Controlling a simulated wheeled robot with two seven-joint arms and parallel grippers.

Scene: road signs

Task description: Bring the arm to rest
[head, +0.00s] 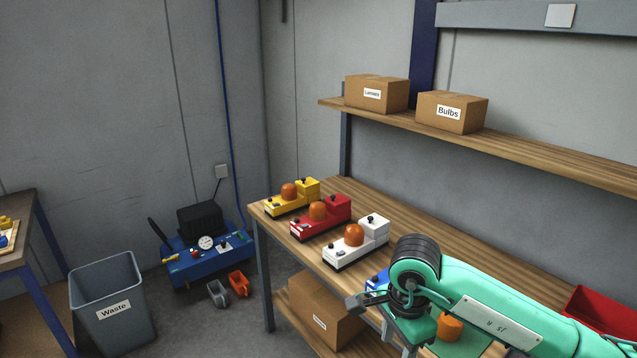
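My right arm (500,300) is teal and comes in from the lower right, over the workbench (400,243). Its wrist has a black ribbed joint. My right gripper (396,340) hangs below the wrist near the bench's front edge. Its fingertips are mostly hidden or cut off, so I cannot tell whether it is open or holds anything. A blue unit (376,280) shows partly behind the wrist. An orange dome (450,327) shows just below the arm, beside a green surface (462,346). My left gripper is not in view.
Yellow (305,187), red (335,207) and white (372,232) units with orange domes line the bench. A red bin (600,312) stands at right. Boxes marked Lenses (388,98) and Bulbs (462,118) sit on the shelf. A waste bin (90,290) and blue compressor (200,262) stand on the floor.

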